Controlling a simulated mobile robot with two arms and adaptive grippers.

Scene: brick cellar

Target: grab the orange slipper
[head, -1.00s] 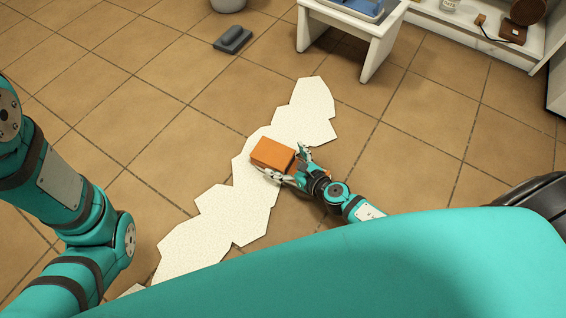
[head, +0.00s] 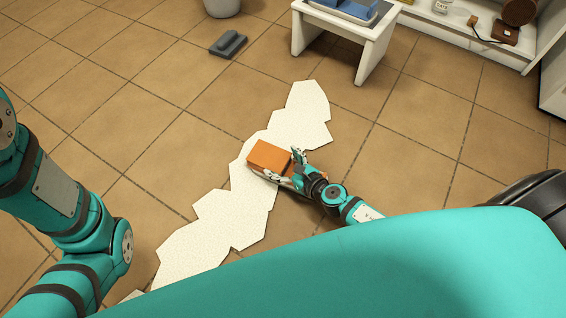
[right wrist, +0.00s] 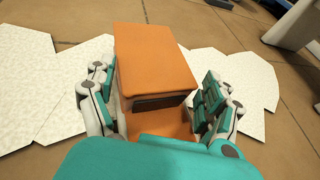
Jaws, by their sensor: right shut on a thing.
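The orange slipper (head: 269,156) is a blocky shape over the pale stepped mat on the floor. My right gripper (head: 280,168) is shut on it, with fingers along both of its sides. In the right wrist view the slipper (right wrist: 155,65) fills the middle, its closed boxy end pointing away and a dark opening facing me. The fingers of my right gripper (right wrist: 155,105) flank it left and right. I cannot tell whether the slipper is lifted or still rests on the mat. My left arm shows at the left of the head view, but its gripper is out of view.
The pale mat (head: 210,230) of joined hexagons runs diagonally over brown tiles. A grey slipper-like object (head: 229,44) lies farther off. A white stool (head: 350,32) holding a blue item, a grey bucket (head: 222,7) and a white shelf (head: 480,40) stand at the back.

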